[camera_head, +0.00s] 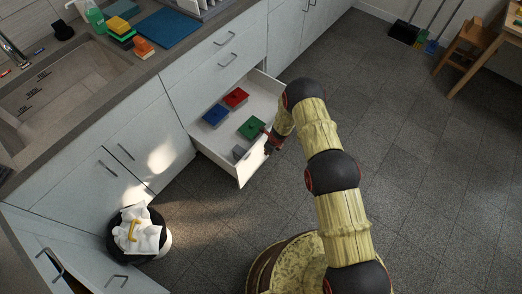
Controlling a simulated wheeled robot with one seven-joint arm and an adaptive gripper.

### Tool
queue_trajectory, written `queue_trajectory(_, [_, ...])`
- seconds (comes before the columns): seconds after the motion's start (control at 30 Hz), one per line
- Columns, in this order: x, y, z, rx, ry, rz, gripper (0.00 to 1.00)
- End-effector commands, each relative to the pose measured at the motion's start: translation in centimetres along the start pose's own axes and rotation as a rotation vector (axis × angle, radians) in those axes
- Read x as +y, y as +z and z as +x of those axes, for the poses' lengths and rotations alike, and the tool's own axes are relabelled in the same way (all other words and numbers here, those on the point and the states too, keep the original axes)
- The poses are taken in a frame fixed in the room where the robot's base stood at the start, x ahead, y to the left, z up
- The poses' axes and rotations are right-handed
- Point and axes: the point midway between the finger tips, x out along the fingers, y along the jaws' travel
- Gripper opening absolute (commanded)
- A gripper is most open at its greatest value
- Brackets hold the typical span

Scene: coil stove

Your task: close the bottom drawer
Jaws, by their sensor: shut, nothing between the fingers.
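The bottom drawer (228,154) is pulled out of the white cabinet below the counter. Inside lie a red block-like item (236,97), a blue one (215,115), a green one (251,128) and a small grey one (239,152). My gripper (268,148) is at the drawer's front right edge, small and dark in the picture. Its fingers are shut with nothing visible in them. I cannot tell whether it touches the drawer front. My arm comes in from the lower right and covers part of the drawer's right end.
A black bin (153,218) with a white bag stands on the floor at the left, apart from the drawer. A lower door (62,268) at the bottom left appears ajar. The tiled floor (430,150) to the right is clear up to a wooden chair (464,47).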

Motion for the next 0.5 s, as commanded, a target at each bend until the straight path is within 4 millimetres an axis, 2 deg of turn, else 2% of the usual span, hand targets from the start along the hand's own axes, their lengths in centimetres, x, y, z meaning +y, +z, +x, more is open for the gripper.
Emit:
queue_trajectory(0.07, [0.1,-0.1,1.9,0.001,0.001,-0.001,0.00])
queue_trajectory(0.1, [-0.1,0.8,1.6,-0.003,-0.001,-0.005,0.00])
queue_trajectory(0.2, [0.0,1.9,1.7,-0.002,0.000,-0.004,0.00])
queue_trajectory(0.5, [0.0,3.7,2.1,-0.001,0.000,-0.001,0.00])
